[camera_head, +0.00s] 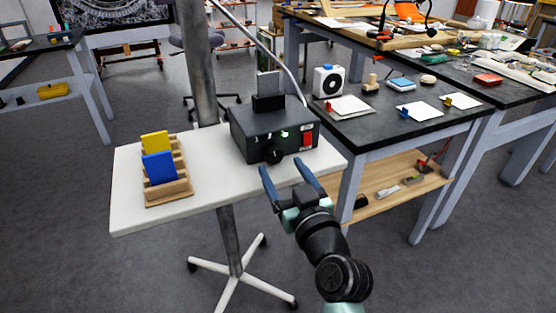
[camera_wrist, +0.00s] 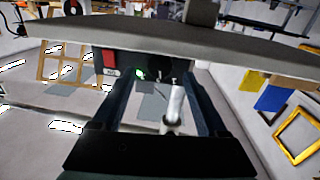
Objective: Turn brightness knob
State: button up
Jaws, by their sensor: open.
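A black control box (camera_head: 262,135) sits on a white stand table, its front towards my gripper. A dark round knob (camera_head: 276,156) is low on its front. A lit green indicator (camera_head: 285,134) is above it and a red switch (camera_head: 308,140) to its right. My gripper (camera_head: 283,170) is open, with its blue fingers pointing at the box front near the knob. In the wrist view the scene is upside down; the box panel shows between and beyond the open fingers (camera_wrist: 155,90), with the green light (camera_wrist: 140,73) and red switch (camera_wrist: 110,58). I cannot tell whether a finger touches the knob.
A wooden rack (camera_head: 168,188) with yellow and blue plates stands left on the white table (camera_head: 135,205). A metal pole (camera_head: 203,70) rises behind it. A black workbench (camera_head: 385,125) with cards and small items is close on the right. Grey floor is open at left.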

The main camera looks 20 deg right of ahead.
aim_at(276, 158)
jog(key=shift+w, duration=1.55)
grip_shut()
